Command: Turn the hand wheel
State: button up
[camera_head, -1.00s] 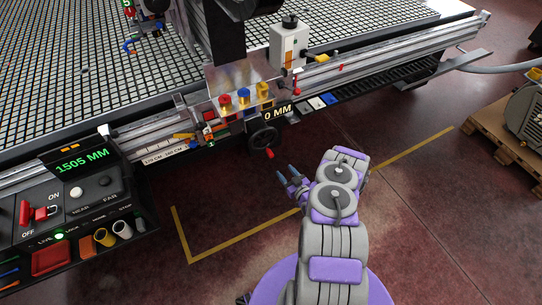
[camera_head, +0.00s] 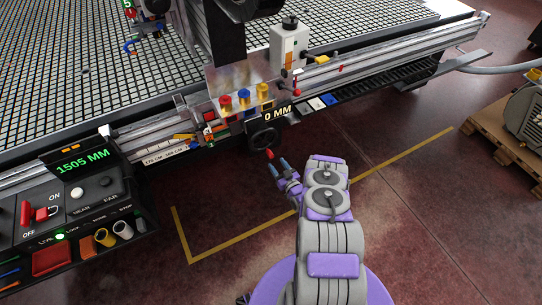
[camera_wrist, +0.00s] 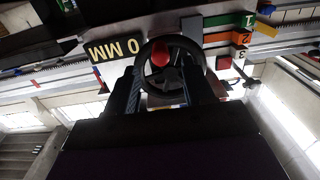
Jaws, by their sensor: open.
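The black hand wheel (camera_head: 263,138) with a red handle knob (camera_head: 269,154) is on the front of the table's carriage, below the "0 MM" display. In the wrist view the wheel (camera_wrist: 150,76) is seen ahead, its red knob (camera_wrist: 162,54) near the top of the rim. My gripper (camera_head: 278,166) is open and empty, with its fingertips just below and right of the knob in the head view. In the wrist view the dark fingers of my gripper (camera_wrist: 164,88) stand either side of the wheel. Whether they touch it, I cannot tell.
The grid table (camera_head: 90,90) lies behind the wheel. A control panel (camera_head: 75,200) with a "1505 MM" readout is at the left. A pallet with a motor (camera_head: 525,125) stands at the right. The floor around my arm is clear, with yellow lines.

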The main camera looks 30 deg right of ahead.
aim_at(272, 157)
jog(key=w, duration=0.3)
jog(key=w+b, duration=0.1)
jog(key=w, duration=0.2)
jog(key=shift+w+a, duration=0.2)
jog(key=shift+w, duration=0.1)
jog(key=shift+c, duration=0.3)
grip_shut()
